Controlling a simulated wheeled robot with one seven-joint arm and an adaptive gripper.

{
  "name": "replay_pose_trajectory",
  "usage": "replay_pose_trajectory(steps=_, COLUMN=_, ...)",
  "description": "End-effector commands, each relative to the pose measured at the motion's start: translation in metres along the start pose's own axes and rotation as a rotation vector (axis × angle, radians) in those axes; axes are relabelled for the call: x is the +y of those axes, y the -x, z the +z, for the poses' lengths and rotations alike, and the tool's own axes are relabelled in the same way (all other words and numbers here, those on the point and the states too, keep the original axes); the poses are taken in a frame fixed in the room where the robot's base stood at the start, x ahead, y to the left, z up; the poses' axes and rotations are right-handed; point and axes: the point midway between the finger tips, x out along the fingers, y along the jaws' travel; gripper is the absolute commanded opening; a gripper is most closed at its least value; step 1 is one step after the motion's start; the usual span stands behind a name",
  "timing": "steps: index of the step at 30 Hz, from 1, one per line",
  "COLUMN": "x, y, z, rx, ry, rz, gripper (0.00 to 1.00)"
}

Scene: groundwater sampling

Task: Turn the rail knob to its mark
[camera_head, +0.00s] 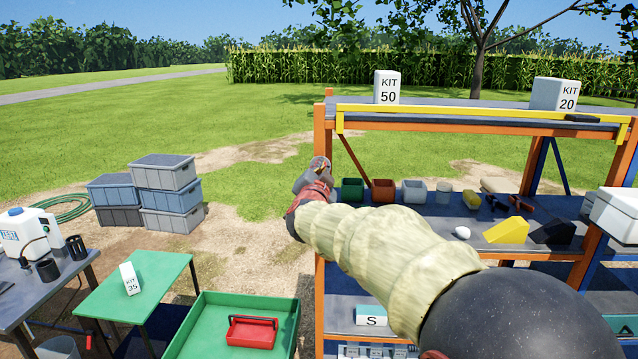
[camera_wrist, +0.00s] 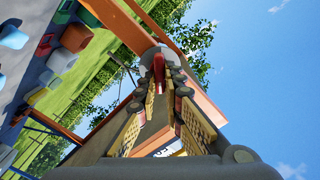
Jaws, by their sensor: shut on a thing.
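My arm reaches to the left front post of the orange shelf rack, and my gripper (camera_head: 318,168) is at that post, level with the middle shelf. In the wrist view my gripper (camera_wrist: 160,84) has its two yellow-padded fingers closed around the rail knob (camera_wrist: 158,66), a small part with a red strip and a pale rounded body. The orange post lies right behind it. The fingers hide the knob's sides, and its mark cannot be made out. In the head view the gripper hides the knob.
The rack's middle shelf holds a green bin (camera_head: 352,189), a brown bin (camera_head: 383,191) and a yellow wedge (camera_head: 507,231). White boxes marked KIT 50 (camera_head: 387,87) and KIT 20 (camera_head: 560,94) stand on top. A green table (camera_head: 150,285) stands left; grass beyond is open.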

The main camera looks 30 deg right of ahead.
Motion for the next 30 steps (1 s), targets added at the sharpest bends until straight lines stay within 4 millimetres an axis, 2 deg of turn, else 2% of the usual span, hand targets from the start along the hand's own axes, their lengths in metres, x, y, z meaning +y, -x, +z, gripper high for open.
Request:
replay_pose_trajectory(steps=1, x=0.005, y=0.0002, z=0.007, rx=-0.005, ry=-0.042, rz=0.002, gripper=0.0)
replay_pose_trajectory(steps=21, x=0.01, y=-0.0002, z=0.0083, rx=-0.007, ry=-0.723, rz=0.004, gripper=0.0)
replay_pose_trajectory(steps=25, x=0.0095, y=-0.0003, z=0.0068, rx=-0.006, ry=-0.817, rz=0.005, gripper=0.0)
replay_pose_trajectory(steps=30, x=0.0082, y=-0.0003, z=0.0051, rx=-0.006, ry=-0.842, rz=0.006, gripper=0.0)
